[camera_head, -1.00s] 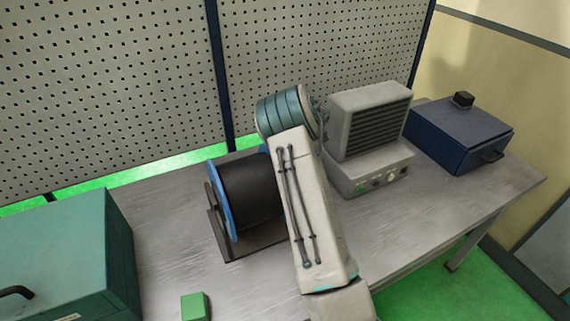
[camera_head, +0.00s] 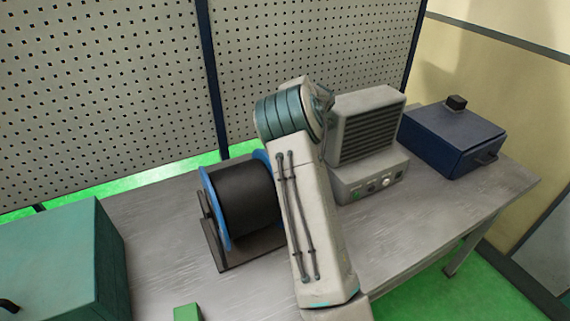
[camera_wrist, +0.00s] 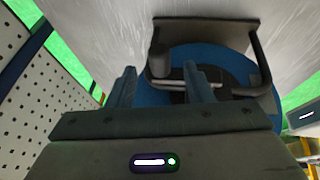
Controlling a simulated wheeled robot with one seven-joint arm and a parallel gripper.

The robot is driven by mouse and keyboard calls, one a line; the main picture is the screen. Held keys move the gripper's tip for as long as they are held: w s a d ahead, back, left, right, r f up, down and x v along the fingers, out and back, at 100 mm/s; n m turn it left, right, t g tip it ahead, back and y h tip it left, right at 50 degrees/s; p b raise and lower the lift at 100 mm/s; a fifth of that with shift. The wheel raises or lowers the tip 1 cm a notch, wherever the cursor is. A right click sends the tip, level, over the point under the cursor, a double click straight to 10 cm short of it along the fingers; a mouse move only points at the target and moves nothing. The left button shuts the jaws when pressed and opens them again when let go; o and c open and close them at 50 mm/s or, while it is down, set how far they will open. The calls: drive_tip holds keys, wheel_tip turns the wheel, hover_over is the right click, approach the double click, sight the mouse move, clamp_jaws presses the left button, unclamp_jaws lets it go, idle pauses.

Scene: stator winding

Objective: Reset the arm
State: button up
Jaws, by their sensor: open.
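My arm (camera_head: 308,215) rises from the bottom of the head view to a teal-banded joint and stands in front of the table. My gripper is hidden in the head view. In the wrist view my gripper (camera_wrist: 160,80) is open, its two dark fingers apart with nothing held between them. A black spool with blue flanges (camera_head: 246,197) sits on its stand on the table, left of and partly behind my arm. Its blue flange (camera_wrist: 258,72) and dark frame show just beyond the fingers in the wrist view. I cannot tell whether the right finger touches it.
A grey vented machine (camera_head: 368,143) stands right of my arm, with a dark blue box (camera_head: 453,138) farther right. A teal cabinet (camera_head: 62,262) is at the left, and a green block (camera_head: 187,312) at the bottom edge. A pegboard (camera_head: 100,90) closes the back. The table's (camera_head: 415,225) right front is clear.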

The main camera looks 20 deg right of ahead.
drive_tip(key=shift+r, duration=0.2)
idle(0.3)
drive_tip(key=w+a+r+m+t+b, duration=0.15)
drive_tip(key=w+r+m+t, duration=0.35)
drive_tip(key=r+t, duration=0.65)
drive_tip(key=s+d+r+m+t+h+b, duration=0.1)
drive_tip(key=s+r+m+h, duration=0.45)
drive_tip(key=r, duration=0.55)
drive_tip(key=s+a+f+m+g, duration=0.3)
drive_tip(key=s+a+f, duration=0.1)
drive_tip(key=s, duration=0.7)
drive_tip(key=s+a+f+m+g+b, duration=0.1)
drive_tip(key=s+a+f+m+g, duration=0.2)
drive_tip(key=s, duration=0.9)
drive_tip(key=s+a+f+m+g+b, duration=0.1)
drive_tip(key=s+a+f+m+g, duration=0.2)
drive_tip(key=s, duration=0.9)
drive_tip(key=a+f+g+y, duration=0.1)
drive_tip(key=a+f, duration=0.2)
drive_tip(key=shift+s+a, duration=0.15)
drive_tip(key=shift+s, duration=0.1)
drive_tip(key=shift+f, duration=0.1)
